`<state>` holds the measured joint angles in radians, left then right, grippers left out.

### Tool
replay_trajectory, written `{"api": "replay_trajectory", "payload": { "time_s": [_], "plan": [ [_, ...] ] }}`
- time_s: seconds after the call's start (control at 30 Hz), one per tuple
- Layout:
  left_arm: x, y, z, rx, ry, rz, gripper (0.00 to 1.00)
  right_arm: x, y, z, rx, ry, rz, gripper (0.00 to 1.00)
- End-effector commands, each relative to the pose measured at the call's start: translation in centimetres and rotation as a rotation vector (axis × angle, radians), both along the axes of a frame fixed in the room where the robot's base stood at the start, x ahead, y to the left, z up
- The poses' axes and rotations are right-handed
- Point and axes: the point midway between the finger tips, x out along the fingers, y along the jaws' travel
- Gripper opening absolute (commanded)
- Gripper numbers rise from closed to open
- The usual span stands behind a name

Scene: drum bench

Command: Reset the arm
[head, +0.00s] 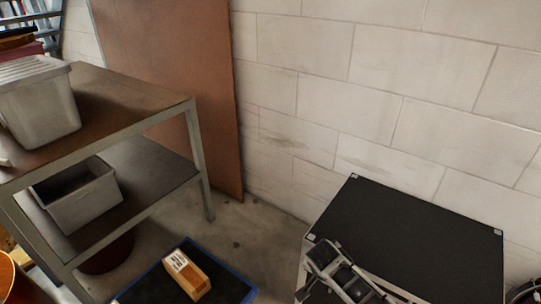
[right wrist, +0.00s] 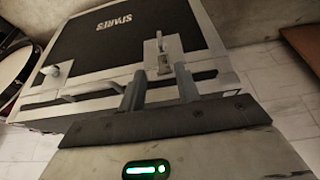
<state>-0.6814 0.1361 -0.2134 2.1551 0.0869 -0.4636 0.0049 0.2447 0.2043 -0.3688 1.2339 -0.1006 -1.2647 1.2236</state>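My right gripper (head: 318,272) is at the bottom of the head view, by the left front edge of a black-topped case (head: 410,235). In the right wrist view its two fingers (right wrist: 159,82) stand apart with nothing held between them. The case's dark panel (right wrist: 120,45) with white lettering lies beyond the fingers, with a metal latch (right wrist: 165,62) seen near the gap. Whether the fingers touch the case I cannot tell. My left gripper is out of view.
A metal-framed shelf table (head: 150,95) with two grey bins (head: 40,105) stands at the left. An orange-brown block (head: 189,275) lies on a blue-edged dark mat (head: 235,284) on the floor. A brown board (head: 180,70) leans on the block wall. A drum (right wrist: 14,62) shows in the right wrist view.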

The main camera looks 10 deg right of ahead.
Motion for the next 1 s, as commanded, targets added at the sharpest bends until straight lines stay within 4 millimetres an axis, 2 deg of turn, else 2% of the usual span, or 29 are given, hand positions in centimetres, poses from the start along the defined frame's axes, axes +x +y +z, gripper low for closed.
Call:
{"api": "replay_trajectory", "payload": {
  "time_s": [0.13, 0.27, 0.37, 0.5, 0.6, 0.7, 0.8, 1.0],
  "plan": [
    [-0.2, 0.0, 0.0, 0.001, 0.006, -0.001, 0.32, -1.5, 1.8, -0.7, 0.039, -0.017, 0.111, 0.33],
    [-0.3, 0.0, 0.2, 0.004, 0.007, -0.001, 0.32, -5.2, 6.0, -0.7, 0.115, -0.099, 0.383, 0.33],
    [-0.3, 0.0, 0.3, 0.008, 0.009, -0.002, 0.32, -8.5, 9.3, 1.2, 0.143, -0.223, 0.616, 0.33],
    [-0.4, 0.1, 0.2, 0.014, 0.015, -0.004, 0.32, -12.2, 11.7, 6.1, 0.092, -0.418, 0.858, 0.33],
    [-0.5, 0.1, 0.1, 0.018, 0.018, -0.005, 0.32, -14.0, 12.3, 9.5, 0.024, -0.528, 0.959, 0.33],
    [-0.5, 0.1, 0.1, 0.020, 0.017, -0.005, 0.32, -14.9, 12.4, 11.9, -0.037, -0.595, 1.015, 0.33],
    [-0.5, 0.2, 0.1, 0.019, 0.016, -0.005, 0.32, -15.3, 12.4, 13.0, -0.068, -0.625, 1.039, 0.33],
    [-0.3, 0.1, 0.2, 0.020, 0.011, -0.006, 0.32, -15.3, 12.4, 13.1, -0.074, -0.629, 1.044, 0.33]
  ]
}}
